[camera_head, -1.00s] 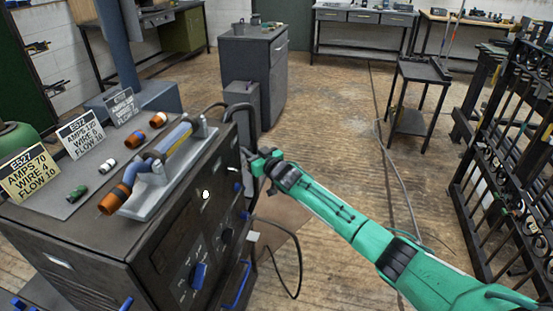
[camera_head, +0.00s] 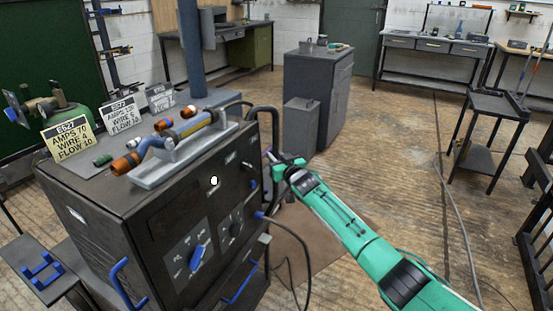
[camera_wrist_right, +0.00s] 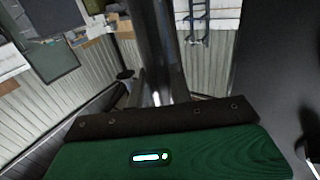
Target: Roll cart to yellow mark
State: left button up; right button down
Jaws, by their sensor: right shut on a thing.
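The cart is a dark welding machine (camera_head: 150,225) with dials, blue handles and a torch (camera_head: 170,145) in a grey holder on top. It fills the left and middle of the head view. A black tubular push handle (camera_head: 272,112) rises at its far right end. My right gripper (camera_head: 277,166) is at this handle and shut on it. In the right wrist view a shiny upright bar (camera_wrist_right: 158,60) stands just beyond the green gripper body (camera_wrist_right: 170,155). My left gripper is not in view. No yellow mark shows on the visible floor.
A grey cabinet (camera_head: 318,95) with a smaller grey box (camera_head: 299,128) stands behind the cart. A black stand (camera_head: 490,130) and a dark rack (camera_head: 540,215) are at right. A cable (camera_head: 455,220) lies on the wooden floor. Open floor (camera_head: 395,150) lies between.

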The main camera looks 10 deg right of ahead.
jog(key=shift+s+f, duration=0.1)
jog(key=shift+f, duration=0.15)
jog(key=c, duration=1.4)
grip_release()
jog(key=shift+r, duration=0.1)
jog(key=shift+o, duration=0.5)
jog(key=shift+r, duration=0.15)
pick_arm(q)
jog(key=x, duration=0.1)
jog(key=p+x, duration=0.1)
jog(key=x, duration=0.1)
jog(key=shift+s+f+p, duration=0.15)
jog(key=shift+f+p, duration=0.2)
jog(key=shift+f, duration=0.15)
pick_arm(e)
jog(key=v, duration=1.4)
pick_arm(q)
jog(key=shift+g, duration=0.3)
